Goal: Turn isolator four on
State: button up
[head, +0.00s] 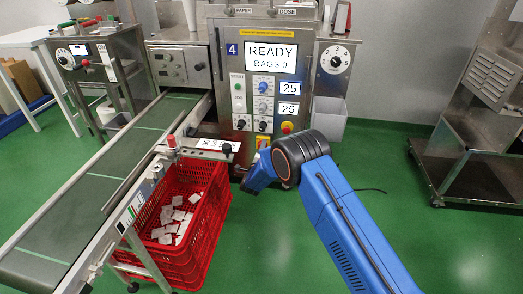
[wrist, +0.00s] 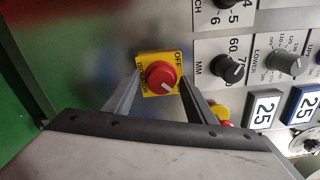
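The machine (head: 222,30) with a blue "4" plate stands at the centre of the head view. Its isolator is a red rotary knob (wrist: 160,75) on a yellow plate (wrist: 146,61) with OFF printed along one edge. A white mark shows on the knob's lower right in the wrist view; I cannot tell its setting for sure. In the head view the yellow plate (head: 263,142) shows low on the panel, just above my blue arm. My gripper (wrist: 160,66) is open and empty, its two fingers apart on either side of the knob in the picture. I cannot tell whether they touch it.
The screen (head: 271,58) reads READY, BAGS 0. Black knobs (wrist: 229,69) and number displays (wrist: 263,108) sit close to the isolator. A conveyor (head: 100,190) and a red crate (head: 215,215) with white teabags lie to the left.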

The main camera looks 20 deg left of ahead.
jog(key=v, duration=1.7)
jog(key=shift+s+d, duration=0.15)
